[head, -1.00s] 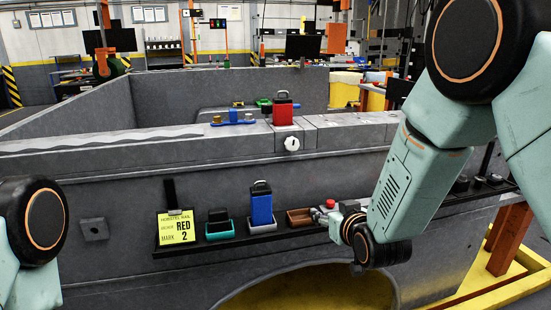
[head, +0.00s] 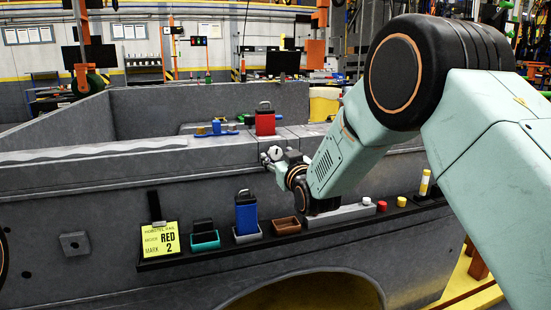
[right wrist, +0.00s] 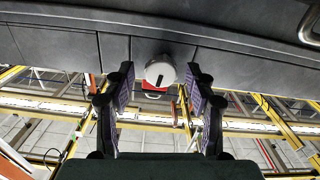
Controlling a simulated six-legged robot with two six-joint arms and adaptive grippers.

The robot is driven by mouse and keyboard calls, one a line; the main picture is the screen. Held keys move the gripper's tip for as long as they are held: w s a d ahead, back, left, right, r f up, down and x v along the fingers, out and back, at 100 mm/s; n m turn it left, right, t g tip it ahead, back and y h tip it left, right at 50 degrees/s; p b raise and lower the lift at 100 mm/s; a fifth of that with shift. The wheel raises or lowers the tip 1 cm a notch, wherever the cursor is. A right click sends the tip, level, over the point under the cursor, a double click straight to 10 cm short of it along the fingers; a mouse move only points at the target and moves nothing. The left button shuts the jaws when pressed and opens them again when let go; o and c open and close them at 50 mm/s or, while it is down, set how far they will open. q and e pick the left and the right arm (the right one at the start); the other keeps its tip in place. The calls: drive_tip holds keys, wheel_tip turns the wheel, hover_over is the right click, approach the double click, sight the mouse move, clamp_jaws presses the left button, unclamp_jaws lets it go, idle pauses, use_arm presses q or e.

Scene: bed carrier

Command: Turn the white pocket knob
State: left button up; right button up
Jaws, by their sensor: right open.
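The white pocket knob (right wrist: 160,71) is round with a dark slot line across its face. It sits on the side of the grey bed wall, below the red block (head: 265,121) on the wall's top. In the right wrist view the knob lies between the two fingers of my right gripper (right wrist: 160,88), which is open, with a gap on both sides. In the head view my right gripper (head: 272,158) is up at the bed wall right by the knob, and partly hides it. My left gripper is not in view.
A dark rail (head: 215,246) runs along the bed side below. Red and white knobs stand farther right.

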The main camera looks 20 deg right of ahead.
drive_tip(key=shift+w, duration=0.55)
drive_tip(key=shift+w+a, duration=0.15)
drive_tip(key=shift+w, duration=0.1)
drive_tip(key=shift+c, duration=0.3)
drive_tip(key=shift+c, duration=0.7)
drive_tip(key=c, duration=0.9)
drive_tip(key=shift+c, duration=0.2)
